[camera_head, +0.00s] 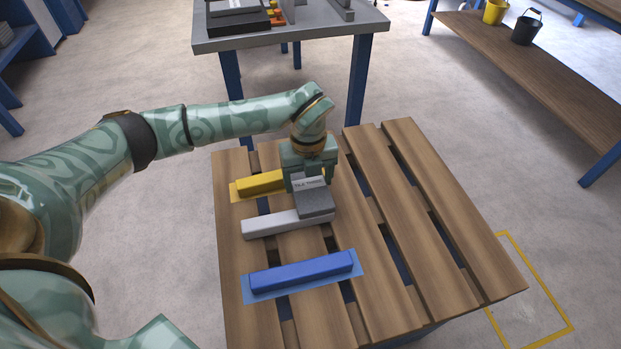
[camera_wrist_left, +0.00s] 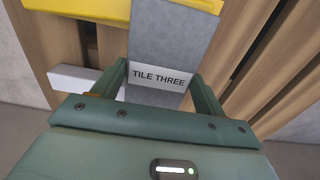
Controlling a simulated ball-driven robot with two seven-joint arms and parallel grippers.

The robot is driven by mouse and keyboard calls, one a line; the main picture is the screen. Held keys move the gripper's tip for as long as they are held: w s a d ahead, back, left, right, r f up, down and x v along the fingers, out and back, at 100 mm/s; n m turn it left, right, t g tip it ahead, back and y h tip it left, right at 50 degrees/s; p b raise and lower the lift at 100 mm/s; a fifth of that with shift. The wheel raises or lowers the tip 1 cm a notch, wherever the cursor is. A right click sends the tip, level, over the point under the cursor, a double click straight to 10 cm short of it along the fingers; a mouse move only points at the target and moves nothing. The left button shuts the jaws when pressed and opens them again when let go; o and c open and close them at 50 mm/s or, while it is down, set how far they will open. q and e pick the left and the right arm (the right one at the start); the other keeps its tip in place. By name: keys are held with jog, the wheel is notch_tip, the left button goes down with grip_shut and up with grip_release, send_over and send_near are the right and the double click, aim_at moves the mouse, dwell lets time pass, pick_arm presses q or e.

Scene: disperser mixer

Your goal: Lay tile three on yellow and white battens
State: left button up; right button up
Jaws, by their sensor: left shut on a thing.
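The grey tile three (camera_head: 316,204) has a white label reading TILE THREE; it fills the middle of the left wrist view (camera_wrist_left: 168,45). My left gripper (camera_head: 308,178) is shut on the tile, with a finger at each side of the label. The tile lies over the right parts of the yellow batten (camera_head: 260,183) and the white batten (camera_head: 280,223). In the wrist view, yellow (camera_wrist_left: 85,8) shows on both sides of the tile, and white (camera_wrist_left: 82,80) only at its left. I cannot tell whether the tile touches the battens. My right gripper is out of view.
A blue batten (camera_head: 302,271) lies on a blue mat, nearer me on the slatted wooden table (camera_head: 425,215). The table's right side is clear. A grey table (camera_head: 300,30) with equipment stands behind. A shelf (camera_head: 530,60) with yellow and black buckets is at right.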

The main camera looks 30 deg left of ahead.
aim_at(308, 183)
pick_arm(q)
jog(key=o, duration=1.5)
jog(key=shift+c, duration=0.2)
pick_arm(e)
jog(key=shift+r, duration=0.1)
pick_arm(q)
notch_tip(308, 183, up, 12)
jog(key=p, duration=0.6)
jog(key=shift+r, duration=0.2)
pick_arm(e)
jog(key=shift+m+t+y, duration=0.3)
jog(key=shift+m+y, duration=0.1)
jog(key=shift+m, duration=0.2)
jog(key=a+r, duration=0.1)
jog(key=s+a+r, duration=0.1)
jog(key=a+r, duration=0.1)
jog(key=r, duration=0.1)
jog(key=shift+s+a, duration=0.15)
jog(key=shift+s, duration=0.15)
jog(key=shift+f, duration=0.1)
